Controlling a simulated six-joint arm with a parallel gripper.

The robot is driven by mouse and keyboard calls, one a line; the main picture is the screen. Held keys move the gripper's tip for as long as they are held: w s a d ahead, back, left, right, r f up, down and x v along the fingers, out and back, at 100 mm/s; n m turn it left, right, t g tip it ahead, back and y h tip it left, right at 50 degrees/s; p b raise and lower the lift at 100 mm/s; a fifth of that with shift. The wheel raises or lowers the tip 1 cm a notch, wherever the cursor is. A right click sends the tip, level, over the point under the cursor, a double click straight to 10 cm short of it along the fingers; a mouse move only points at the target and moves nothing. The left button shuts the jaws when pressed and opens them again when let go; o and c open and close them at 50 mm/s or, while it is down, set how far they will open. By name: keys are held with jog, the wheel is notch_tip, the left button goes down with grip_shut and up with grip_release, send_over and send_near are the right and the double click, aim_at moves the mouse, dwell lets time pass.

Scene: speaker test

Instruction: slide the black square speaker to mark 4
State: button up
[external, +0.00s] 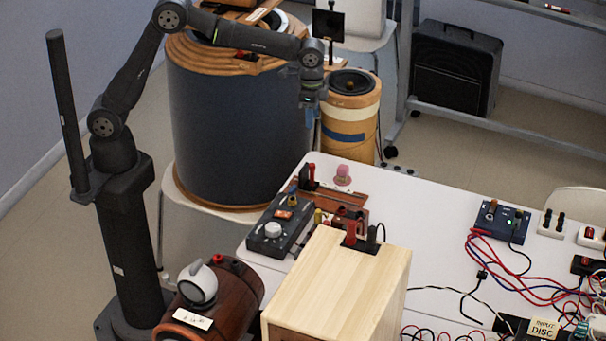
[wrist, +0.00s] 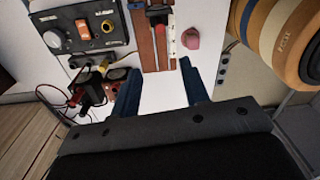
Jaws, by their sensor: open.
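A black boxy speaker cabinet (external: 455,68) stands on the floor at the back right in the external view. A small black square panel (external: 328,24) stands upright behind my arm; I cannot tell which one is the task's speaker. No mark 4 is legible. My gripper (external: 310,118) hangs pointing down above the far left part of the white table, well apart from the cabinet. In the wrist view its blue fingers (wrist: 158,68) are spread with nothing between them, over bare tabletop near a wooden strip with a black and red knob (wrist: 157,16).
A black control box (external: 278,228), pink knob (external: 343,174) and light wooden box (external: 340,285) stand on the white table (external: 425,215). A large dark drum (external: 235,130) and an orange cylinder (external: 350,112) stand behind. Cables clutter the right; the table's middle is clear.

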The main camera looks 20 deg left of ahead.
aim_at(312, 164)
jog(key=f, duration=1.7)
jog(key=shift+w+a+f, duration=0.1)
jog(key=shift+w, duration=0.25)
grip_shut()
